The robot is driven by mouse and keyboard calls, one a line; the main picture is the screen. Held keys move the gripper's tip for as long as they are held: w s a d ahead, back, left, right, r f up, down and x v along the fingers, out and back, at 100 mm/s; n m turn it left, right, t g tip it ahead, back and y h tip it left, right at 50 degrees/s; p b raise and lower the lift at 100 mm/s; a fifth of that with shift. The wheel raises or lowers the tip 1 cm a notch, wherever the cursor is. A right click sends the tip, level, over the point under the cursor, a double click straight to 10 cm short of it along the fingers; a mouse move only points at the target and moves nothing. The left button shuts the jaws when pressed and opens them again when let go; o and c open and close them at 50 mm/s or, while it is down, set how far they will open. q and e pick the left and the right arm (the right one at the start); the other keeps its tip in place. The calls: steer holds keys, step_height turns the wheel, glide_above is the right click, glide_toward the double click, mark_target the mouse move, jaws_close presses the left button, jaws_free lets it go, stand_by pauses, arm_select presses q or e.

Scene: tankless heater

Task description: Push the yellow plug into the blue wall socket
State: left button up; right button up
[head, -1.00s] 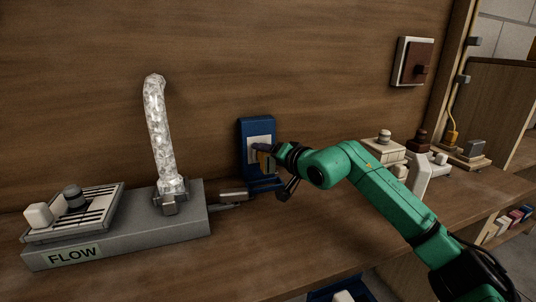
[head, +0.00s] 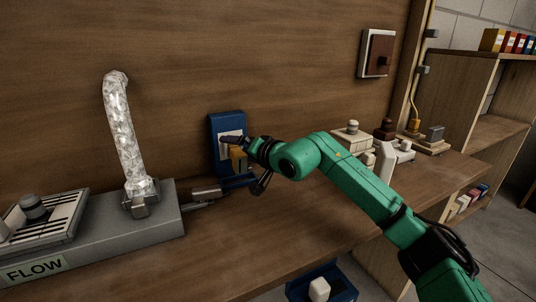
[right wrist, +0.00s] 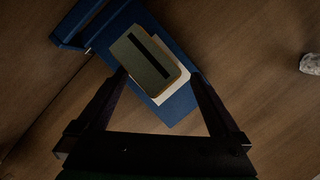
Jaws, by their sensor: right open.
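The blue wall socket (head: 216,128) stands against the wooden wall at the back of the bench, with a pale face plate. The yellow plug (head: 238,160) is in front of that plate, partly covered by my right gripper (head: 239,144). In the right wrist view the plug (right wrist: 138,66) shows a grey-olive back with a dark slot and a thin yellow edge, over the white plate of the blue socket (right wrist: 178,107). My right gripper (right wrist: 158,78) is open, its fingers on either side of the plug. How deep the plug sits is hidden. My left gripper is not in view.
A grey FLOW unit (head: 100,237) with a clear upright tube (head: 125,130) stands left of the socket. The bench front is clear.

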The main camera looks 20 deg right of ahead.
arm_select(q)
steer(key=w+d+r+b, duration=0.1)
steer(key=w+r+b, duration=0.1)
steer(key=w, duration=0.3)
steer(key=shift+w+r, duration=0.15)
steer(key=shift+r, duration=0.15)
arm_select(e)
steer(key=v, duration=1.4)
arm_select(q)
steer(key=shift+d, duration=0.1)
arm_select(e)
steer(key=shift+d, duration=0.1)
